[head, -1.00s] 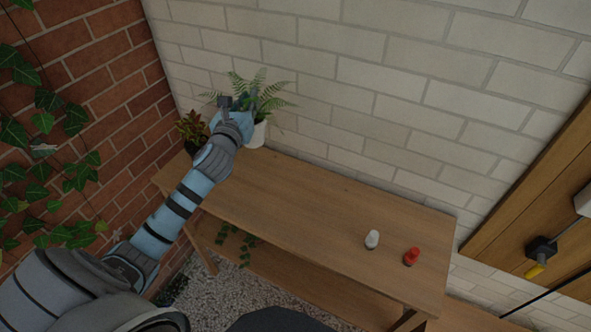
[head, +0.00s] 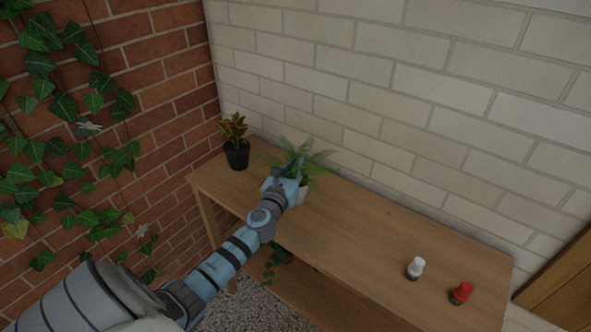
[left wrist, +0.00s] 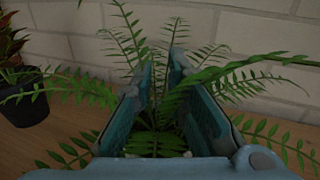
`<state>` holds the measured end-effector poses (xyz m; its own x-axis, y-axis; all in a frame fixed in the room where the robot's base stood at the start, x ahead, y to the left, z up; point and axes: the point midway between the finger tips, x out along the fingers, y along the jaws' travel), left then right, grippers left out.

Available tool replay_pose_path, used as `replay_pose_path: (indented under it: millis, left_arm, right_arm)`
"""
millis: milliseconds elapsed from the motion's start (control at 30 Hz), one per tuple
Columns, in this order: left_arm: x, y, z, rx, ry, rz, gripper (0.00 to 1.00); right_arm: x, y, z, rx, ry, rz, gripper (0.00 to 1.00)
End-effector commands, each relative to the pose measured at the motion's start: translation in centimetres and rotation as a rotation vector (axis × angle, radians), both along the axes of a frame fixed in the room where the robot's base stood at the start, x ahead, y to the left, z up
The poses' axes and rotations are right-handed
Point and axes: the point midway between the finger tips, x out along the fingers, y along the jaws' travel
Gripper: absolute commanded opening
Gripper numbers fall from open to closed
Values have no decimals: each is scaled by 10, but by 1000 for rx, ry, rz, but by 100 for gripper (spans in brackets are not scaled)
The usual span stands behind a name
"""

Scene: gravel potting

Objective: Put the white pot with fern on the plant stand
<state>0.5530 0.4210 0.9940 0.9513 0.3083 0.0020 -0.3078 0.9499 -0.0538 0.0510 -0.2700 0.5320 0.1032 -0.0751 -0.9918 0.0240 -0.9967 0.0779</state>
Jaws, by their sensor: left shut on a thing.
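The white pot (head: 302,194) with its green fern (head: 312,160) is at the left part of the wooden bench, partly hidden behind my left gripper (head: 286,182). My left gripper is shut on the pot. In the left wrist view, fern fronds (left wrist: 240,75) spread around and between the two fingers (left wrist: 163,85), and the gripper hides most of the pot. I cannot tell whether the pot touches the bench top. I see no separate plant stand. My right gripper is not in view.
The wooden bench (head: 350,235) has a lower shelf. A black pot (head: 237,157) with a reddish plant stands at its left end. A white bottle (head: 415,267) and a red bottle (head: 460,292) stand toward the right. The bench middle is clear. Brick walls close the back and left.

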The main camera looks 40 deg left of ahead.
Motion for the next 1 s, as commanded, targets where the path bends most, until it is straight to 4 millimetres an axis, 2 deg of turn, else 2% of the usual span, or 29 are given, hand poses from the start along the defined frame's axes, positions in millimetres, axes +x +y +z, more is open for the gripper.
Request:
replay_pose_path:
  millis: [100, 133, 233, 267, 633, 767, 1000]
  left_arm:
    - [0, 0, 0, 1, -2, -1, 0]
    - [0, 0, -1, 0, -1, 0, 15]
    - [0, 0, 0, 0, -1, 0, 31]
    - [0, 0, 0, 0, -1, 0, 34]
    - [-3, -1, 3, 1, -1, 0, 34]
    - [-25, -8, 4, 1, 0, -2, 34]
    - [-87, -28, 2, 2, 1, -2, 34]
  right_arm:
    - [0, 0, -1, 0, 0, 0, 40]
    - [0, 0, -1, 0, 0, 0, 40]
    - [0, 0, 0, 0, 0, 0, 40]
    - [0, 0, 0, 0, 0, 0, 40]
    - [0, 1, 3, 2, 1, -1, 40]
    - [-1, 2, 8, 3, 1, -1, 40]
    - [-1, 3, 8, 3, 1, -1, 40]
